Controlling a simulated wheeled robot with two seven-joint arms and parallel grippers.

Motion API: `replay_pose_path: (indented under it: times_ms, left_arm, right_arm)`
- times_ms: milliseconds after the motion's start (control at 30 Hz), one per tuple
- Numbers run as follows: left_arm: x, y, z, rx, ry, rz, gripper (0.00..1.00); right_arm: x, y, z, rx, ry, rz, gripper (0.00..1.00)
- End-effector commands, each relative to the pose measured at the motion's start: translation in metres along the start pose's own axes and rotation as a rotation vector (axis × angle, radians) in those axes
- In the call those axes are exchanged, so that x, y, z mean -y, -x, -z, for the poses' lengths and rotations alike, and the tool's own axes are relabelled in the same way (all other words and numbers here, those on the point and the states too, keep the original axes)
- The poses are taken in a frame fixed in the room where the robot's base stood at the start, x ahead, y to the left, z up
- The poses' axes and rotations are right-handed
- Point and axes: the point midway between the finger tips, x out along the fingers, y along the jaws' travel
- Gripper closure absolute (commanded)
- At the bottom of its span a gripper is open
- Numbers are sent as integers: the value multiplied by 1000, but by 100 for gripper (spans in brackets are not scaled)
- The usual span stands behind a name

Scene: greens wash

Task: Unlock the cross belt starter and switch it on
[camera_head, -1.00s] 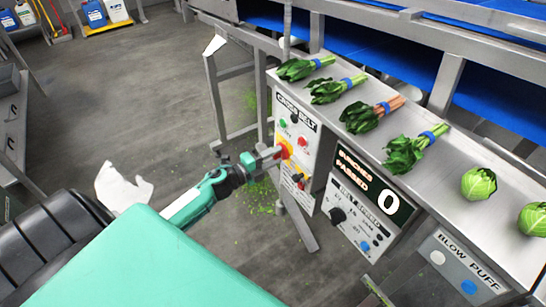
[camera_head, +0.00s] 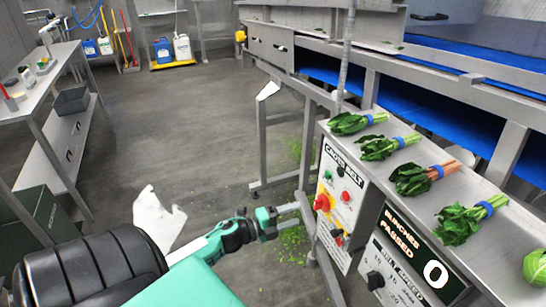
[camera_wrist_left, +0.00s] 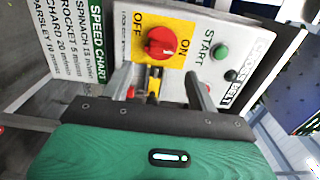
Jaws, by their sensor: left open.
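The cross belt starter panel (camera_head: 342,172) is a white box on the conveyor frame's leg. Its red rotary knob (camera_head: 322,203) also shows in the left wrist view (camera_wrist_left: 161,42), on a yellow plate marked OFF and ON. A small yellow and black piece (camera_wrist_left: 153,84) sits just below the knob, between my fingers in that view; I cannot tell whether it is a lock or a key. A green START button (camera_wrist_left: 222,53) is to the right. My left gripper (camera_head: 299,213) is open, just left of the panel and apart from the knob. My right gripper is out of view.
A belt speed box (camera_head: 395,270) and a bunches counter (camera_head: 412,250) reading 0 stand right of the panel. Bunched greens (camera_head: 410,180) lie on the steel ledge above. A steel table (camera_head: 50,75) is at the left. The floor (camera_head: 190,130) between is mostly clear.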

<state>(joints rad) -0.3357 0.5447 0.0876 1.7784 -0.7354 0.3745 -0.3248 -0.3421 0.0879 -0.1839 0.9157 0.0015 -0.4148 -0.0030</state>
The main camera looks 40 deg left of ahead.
Motion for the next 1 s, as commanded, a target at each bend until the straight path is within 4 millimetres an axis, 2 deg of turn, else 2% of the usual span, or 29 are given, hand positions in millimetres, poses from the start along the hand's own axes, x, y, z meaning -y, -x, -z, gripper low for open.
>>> replay_pose_path:
  times_ms: [33, 200, 400, 700, 1000]
  left_arm:
    - [-2, 10, 1, 0, 0, -2, 41]
    - [-2, 37, 0, 0, 0, -2, 41]
    - [-1, 56, 0, -1, -1, -1, 41]
    - [0, 62, 0, -1, -1, 0, 41]
    - [0, 62, 0, -1, -1, 0, 41]
  right_arm:
    - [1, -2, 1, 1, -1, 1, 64]
    - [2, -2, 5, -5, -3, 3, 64]
    - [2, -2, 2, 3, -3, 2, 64]
    - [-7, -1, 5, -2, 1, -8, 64]
    - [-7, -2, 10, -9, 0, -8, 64]
